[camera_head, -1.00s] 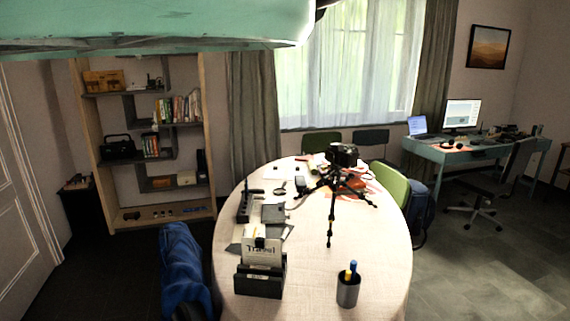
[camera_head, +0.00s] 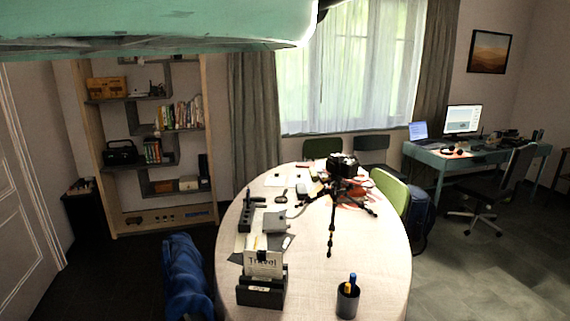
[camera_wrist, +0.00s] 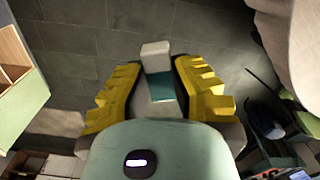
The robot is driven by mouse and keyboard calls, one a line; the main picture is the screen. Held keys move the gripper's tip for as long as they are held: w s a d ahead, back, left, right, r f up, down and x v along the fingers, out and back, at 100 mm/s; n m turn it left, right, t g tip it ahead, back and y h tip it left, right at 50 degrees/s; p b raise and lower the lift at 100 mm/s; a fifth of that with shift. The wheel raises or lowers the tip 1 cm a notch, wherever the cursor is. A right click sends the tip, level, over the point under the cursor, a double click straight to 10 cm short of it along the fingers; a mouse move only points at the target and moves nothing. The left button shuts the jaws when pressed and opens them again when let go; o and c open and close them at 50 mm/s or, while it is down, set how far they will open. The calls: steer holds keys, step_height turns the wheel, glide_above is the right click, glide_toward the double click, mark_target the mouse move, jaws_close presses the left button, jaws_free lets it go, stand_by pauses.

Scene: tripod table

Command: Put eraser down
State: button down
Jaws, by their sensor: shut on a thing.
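In the wrist view my gripper (camera_wrist: 157,72) is shut on the eraser (camera_wrist: 163,90), a small block with a white end and a teal sleeve. The eraser sits between the yellow finger pads and its white end sticks out past them. Grey floor tiles lie behind it in that view. In the head view the gripper and the eraser are out of sight. The round table (camera_head: 375,265) with a pale cloth stands in front of me, and a bit of its cloth shows at the top right of the wrist view (camera_wrist: 303,35).
The cloth between tripod and pen cup is clear. A blue-draped chair (camera_head: 186,275) stands left, a green chair (camera_head: 390,190) right.

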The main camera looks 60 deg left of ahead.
steer(key=s+a+r+p, duration=0.1)
steer(key=r+p, duration=1.5)
steer(key=r, duration=1)
steer(key=s+a+r+p, duration=0.1)
steer(key=a+r+p, duration=0.1)
steer(key=r+p, duration=1.4)
step_height(320, 180, up, 10)
steer(key=shift+w+a+f, duration=0.1)
steer(key=shift+f, duration=0.05)
